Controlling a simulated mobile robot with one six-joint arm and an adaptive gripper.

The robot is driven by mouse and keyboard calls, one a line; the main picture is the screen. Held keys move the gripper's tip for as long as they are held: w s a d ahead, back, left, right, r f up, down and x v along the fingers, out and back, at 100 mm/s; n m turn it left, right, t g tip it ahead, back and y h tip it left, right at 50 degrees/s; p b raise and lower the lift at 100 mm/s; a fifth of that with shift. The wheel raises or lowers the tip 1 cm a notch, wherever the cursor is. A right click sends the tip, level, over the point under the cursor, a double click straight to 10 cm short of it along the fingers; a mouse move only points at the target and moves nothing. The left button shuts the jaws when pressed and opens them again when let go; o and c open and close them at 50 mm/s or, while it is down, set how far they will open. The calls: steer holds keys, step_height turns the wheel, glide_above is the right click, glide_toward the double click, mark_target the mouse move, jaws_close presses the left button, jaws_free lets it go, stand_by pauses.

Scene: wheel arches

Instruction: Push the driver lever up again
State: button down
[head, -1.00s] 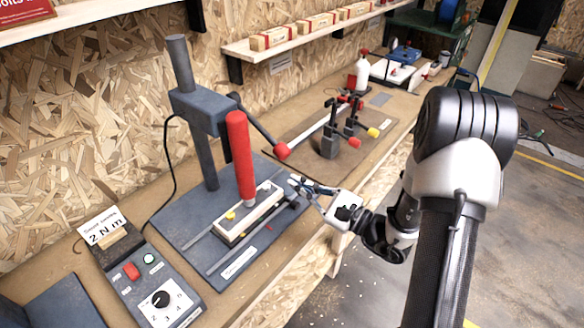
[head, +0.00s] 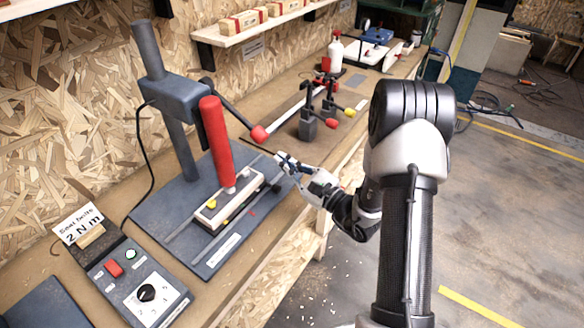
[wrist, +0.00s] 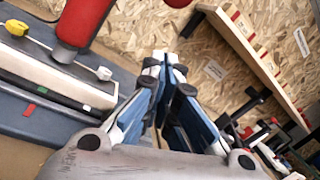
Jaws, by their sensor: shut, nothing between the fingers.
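The driver lever (head: 236,113) is a dark rod with a red knob (head: 260,134), slanting down and to the right from the driver stand's head. The red driver (head: 215,140) hangs from that head, its tip over a pale block (head: 228,204) with yellow pieces. My gripper (head: 281,158) is shut and empty, just below and right of the knob in the head view. I cannot tell whether the tips touch the knob.
A control box (head: 140,285) with a dial and a "2 N m" card (head: 78,225) stands at the front left. Black clamps (head: 310,122) with red and yellow tips stand beyond the lever. A shelf (head: 245,30) with boxes runs along the wall.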

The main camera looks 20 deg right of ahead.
steer(key=f+b+x, duration=0.1)
steer(key=x, duration=0.5)
steer(key=s+r, duration=0.1)
steer(key=r, duration=0.1)
steer(key=s+r, duration=0.1)
steer(key=r, duration=0.1)
steer(key=shift+s+a+r, duration=0.1)
steer(key=shift+s+a, duration=0.1)
steer(key=shift+s, duration=0.15)
steer(key=shift+d+r, duration=0.1)
steer(key=shift+d, duration=0.05)
